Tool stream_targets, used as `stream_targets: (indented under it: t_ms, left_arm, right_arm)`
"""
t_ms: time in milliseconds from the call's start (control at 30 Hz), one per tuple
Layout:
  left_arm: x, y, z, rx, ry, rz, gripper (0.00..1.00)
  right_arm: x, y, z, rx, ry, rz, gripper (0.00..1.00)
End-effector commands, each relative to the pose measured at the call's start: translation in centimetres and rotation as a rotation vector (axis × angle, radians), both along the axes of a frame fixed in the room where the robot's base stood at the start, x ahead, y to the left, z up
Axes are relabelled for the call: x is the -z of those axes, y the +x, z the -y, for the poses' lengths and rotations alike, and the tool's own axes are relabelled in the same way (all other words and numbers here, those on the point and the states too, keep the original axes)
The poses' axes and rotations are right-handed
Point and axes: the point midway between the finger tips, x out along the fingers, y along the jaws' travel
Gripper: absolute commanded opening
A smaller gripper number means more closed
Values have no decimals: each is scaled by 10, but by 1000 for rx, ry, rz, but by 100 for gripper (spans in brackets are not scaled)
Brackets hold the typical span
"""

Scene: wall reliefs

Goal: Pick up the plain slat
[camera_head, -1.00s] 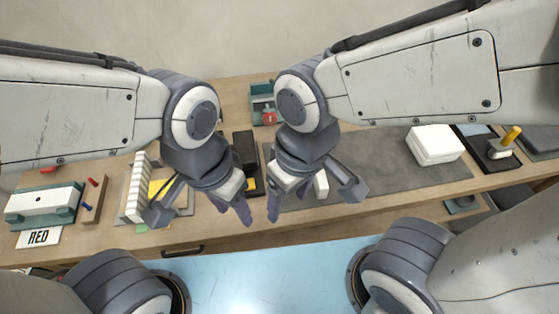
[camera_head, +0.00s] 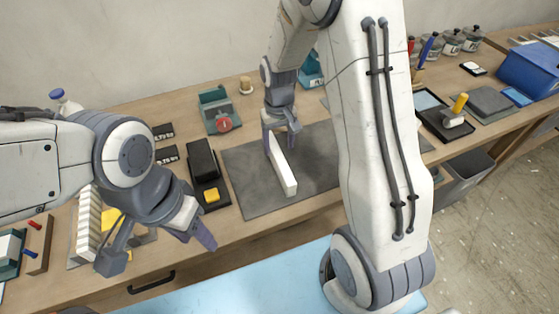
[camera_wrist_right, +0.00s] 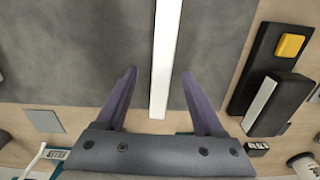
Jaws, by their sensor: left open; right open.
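The plain slat (camera_head: 282,168) is a long white bar lying on the dark grey mat (camera_head: 245,180). My right gripper (camera_head: 280,135) is open over the slat's far end. In the right wrist view the slat (camera_wrist_right: 166,55) runs between the two spread purple fingers of the right gripper (camera_wrist_right: 159,75), with a gap visible on each side. How high the fingertips are above the mat is hard to tell. My left gripper (camera_head: 193,235) is open and empty, near the table's front edge at the left.
A black block with a yellow piece (camera_head: 211,195) stands left of the mat. A green vise-like tool (camera_head: 217,110) is behind it. A ribbed white piece (camera_head: 89,222) lies near my left arm. A yellow-handled stamp (camera_head: 458,108) sits on a tray at right. Much of the mat is bare.

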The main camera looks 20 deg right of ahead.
Motion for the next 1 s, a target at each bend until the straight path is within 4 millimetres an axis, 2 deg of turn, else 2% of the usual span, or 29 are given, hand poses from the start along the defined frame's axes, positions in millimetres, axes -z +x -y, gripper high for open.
stream_targets:
  t_ms: [167, 433, 733, 767, 800, 933, 1000]
  left_arm:
    - [-4, 0, 0, 0, 0, 0, 50]
    - [-14, 0, 0, 0, 0, 0, 50]
    - [-14, 0, 0, 0, 0, 0, 50]
    - [-14, 0, 0, 0, 0, 0, 50]
    - [-14, 0, 0, 0, 0, 0, 50]
    - [-14, 0, 0, 0, 0, 0, 50]
    - [-14, 0, 0, 0, 0, 0, 50]
  right_arm:
    - [12, -2, -1, -1, 0, -3, 70]
    - [51, -7, -4, -2, 0, -3, 70]
    - [58, -6, -4, -3, 0, 1, 70]
    - [58, -6, -4, -2, 0, 1, 66]
    - [58, -6, -4, -2, 0, 1, 51]
    - [58, -6, -4, -2, 0, 1, 1]
    - [57, -6, -4, -2, 0, 1, 0]
